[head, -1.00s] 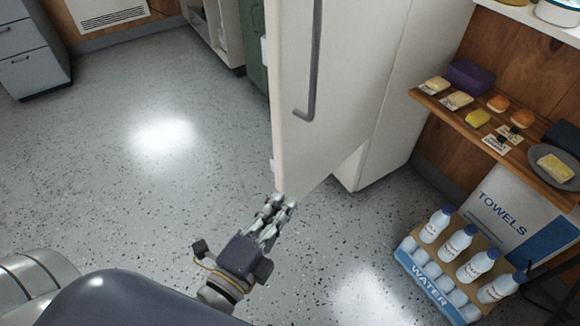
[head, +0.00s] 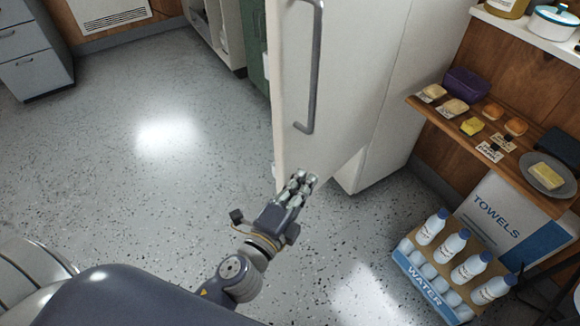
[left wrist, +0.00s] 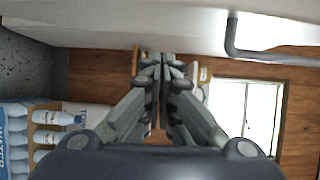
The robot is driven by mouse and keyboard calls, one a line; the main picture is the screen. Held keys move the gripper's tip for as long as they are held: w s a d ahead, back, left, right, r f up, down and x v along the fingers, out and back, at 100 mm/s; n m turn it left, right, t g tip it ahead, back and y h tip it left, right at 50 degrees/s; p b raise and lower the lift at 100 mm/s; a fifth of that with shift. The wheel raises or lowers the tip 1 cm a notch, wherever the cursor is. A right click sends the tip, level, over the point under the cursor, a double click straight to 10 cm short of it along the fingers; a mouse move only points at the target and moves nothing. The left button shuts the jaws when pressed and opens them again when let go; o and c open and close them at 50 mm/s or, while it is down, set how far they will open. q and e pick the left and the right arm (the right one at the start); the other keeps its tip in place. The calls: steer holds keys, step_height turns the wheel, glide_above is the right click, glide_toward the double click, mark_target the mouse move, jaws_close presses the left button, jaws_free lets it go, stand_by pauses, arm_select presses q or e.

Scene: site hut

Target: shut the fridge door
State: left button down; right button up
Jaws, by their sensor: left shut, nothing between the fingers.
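The white fridge door (head: 338,90) stands open in the head view, with its grey bar handle (head: 312,75) on the face turned toward me. The white fridge body (head: 405,95) is behind and to the right of it. My left gripper (head: 301,179) is shut and empty, at the lower part of the door, below the handle. Whether it touches the door I cannot tell. In the left wrist view the door (left wrist: 130,24) spans the top, with the handle (left wrist: 235,45) at the right, and the shut fingers (left wrist: 161,62) are in the middle. My right gripper is not in view.
A wooden shelf (head: 440,117) with food is at the right. Below it are a pack of water bottles (head: 420,274) and a towels box (head: 480,205). A green cabinet (head: 252,45) is behind the door. The speckled floor (head: 150,200) at the left is clear.

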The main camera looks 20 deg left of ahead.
mark_target(289, 172)
arm_select(q)
steer(key=shift+w+a, duration=0.5)
steer(key=shift+a, duration=0.4)
steer(key=shift+w+a, duration=0.45)
steer(key=shift+a, duration=0.45)
steer(key=shift+a, duration=0.1)
